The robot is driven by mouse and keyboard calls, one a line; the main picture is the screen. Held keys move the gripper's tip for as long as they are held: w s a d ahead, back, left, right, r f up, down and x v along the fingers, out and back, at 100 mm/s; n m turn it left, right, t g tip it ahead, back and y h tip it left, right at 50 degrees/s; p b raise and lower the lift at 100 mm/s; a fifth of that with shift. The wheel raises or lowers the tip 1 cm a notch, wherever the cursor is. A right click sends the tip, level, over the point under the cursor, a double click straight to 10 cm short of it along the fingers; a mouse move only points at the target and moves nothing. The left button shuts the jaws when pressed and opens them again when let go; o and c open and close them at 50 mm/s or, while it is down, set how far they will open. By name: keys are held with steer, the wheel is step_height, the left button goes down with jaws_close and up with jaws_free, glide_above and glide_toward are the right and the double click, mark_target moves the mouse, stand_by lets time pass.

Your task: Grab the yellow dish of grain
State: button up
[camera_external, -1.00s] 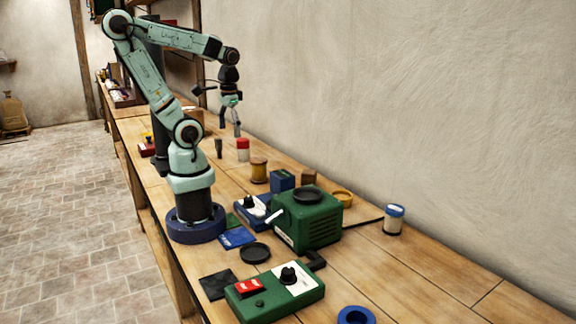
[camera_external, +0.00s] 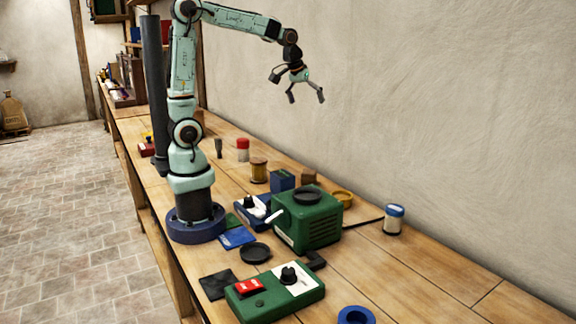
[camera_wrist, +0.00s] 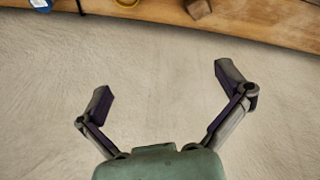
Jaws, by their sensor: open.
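The yellow dish (camera_external: 344,197) sits on the bench behind the green box-shaped machine, partly hidden by it. Its contents are too small to make out. Part of it also shows at the top edge of the wrist view (camera_wrist: 127,3). My gripper (camera_external: 307,97) is open and empty, raised high above the bench in front of the wall. In the wrist view my gripper (camera_wrist: 165,88) has its fingers spread wide with only bare wall between them.
The green machine (camera_external: 307,220) stands between my base and the dish. A brown block (camera_external: 309,176) and a blue box (camera_external: 282,181) are left of the dish. A blue-lidded jar (camera_external: 394,219) stands to its right. The wall runs close behind.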

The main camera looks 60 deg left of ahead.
steer(key=w+d+f, duration=0.4)
steer(key=w+f, duration=0.3)
steer(key=w, duration=0.1)
steer(key=g, duration=0.2)
glide_above(341, 197)
step_height(341, 197, down, 5)
steer(key=s+f, duration=0.1)
steer(key=f, duration=0.3)
steer(key=d+f+g, duration=0.1)
steer(key=f, duration=0.3)
steer(key=s+d+f+m+g, duration=0.1)
steer(key=f, duration=0.3)
steer(key=shift+s+d+f, duration=0.15)
steer(key=shift+s+f, duration=0.1)
steer(key=shift+s, duration=0.05)
steer(key=shift+w+f, duration=0.1)
steer(key=shift+f, duration=2.7)
steer(key=c, duration=1.2)
